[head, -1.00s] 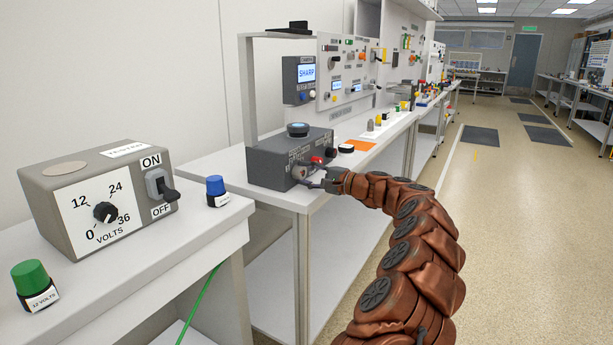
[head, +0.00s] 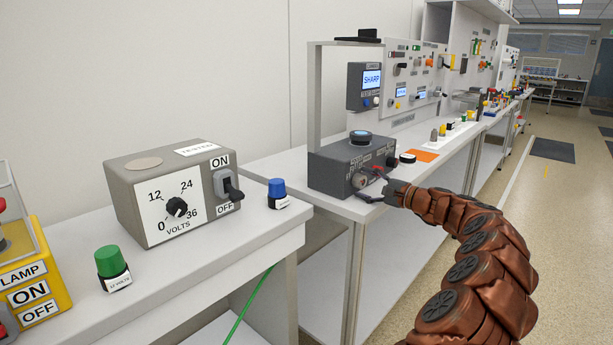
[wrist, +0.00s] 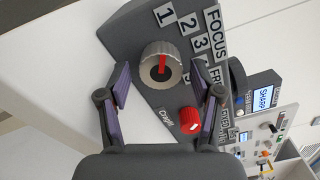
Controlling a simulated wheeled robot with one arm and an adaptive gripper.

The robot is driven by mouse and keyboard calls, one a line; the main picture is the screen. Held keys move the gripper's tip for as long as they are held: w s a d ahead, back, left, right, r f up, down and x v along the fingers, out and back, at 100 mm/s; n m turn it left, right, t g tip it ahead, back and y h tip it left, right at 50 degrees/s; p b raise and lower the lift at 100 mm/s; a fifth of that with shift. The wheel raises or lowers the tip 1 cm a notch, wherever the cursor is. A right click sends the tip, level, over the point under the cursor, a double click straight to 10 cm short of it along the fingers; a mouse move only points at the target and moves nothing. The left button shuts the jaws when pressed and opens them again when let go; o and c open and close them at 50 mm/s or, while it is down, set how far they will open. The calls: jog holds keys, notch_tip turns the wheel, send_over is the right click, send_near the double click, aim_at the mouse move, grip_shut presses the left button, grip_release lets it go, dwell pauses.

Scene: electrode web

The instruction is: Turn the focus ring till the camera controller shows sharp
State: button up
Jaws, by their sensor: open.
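The camera controller screen (head: 371,79) reads SHARP in the head view; the same word shows on the screen in the wrist view (wrist: 264,98). The grey control box (head: 330,172) stands on the bench below it. In the wrist view the focus ring (wrist: 161,66) is a ribbed grey knob with a red pointer line, beside the numbers 1, 2, 3 and the label FOCUS. My gripper (wrist: 166,92) is open, its two purple-padded fingers either side of the ring's near side and apart from it. In the head view my gripper (head: 376,190) is at the box's front face.
A smaller red knob (wrist: 189,120) sits close to the right finger. A grey volts box (head: 172,190) with a dial and ON/OFF switch, a blue button (head: 277,193) and a green button (head: 111,266) are on the nearer bench. The aisle floor on the right is free.

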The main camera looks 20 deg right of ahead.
jog(key=m+p, duration=0.5)
jog(key=p, duration=0.2)
jog(key=shift+r, duration=0.15)
jog(key=m+p, duration=0.2)
jog(key=shift+s+p, duration=0.1)
jog(key=shift+p, duration=0.3)
jog(key=m+p, duration=0.3)
jog(key=p, duration=0.1)
jog(key=shift+a, duration=0.1)
jog(key=shift+s+d+f+m, duration=0.2)
jog(key=shift+s+f+m, duration=0.05)
jog(key=shift+m, duration=0.05)
jog(key=b+v, duration=0.1)
jog(key=v, duration=0.6)
jog(key=s+a+r+n+g+y+p, duration=0.1)
jog(key=s+a+r+n+g, duration=0.2)
jog(key=a, duration=0.7)
jog(key=s+a+r+n+g+y+p, duration=0.1)
jog(key=s+a+r+n+g+y, duration=0.1)
jog(key=a, duration=0.8)
jog(key=s+a+r+n+g+y+p, duration=0.1)
jog(key=s+a+r+n+g, duration=0.3)
jog(key=a+n, duration=0.3)
jog(key=shift+s+a+r+g, duration=0.4)
jog(key=shift+a+r+g, duration=0.35)
jog(key=shift+a, duration=0.65)
jog(key=shift+r, duration=0.1)
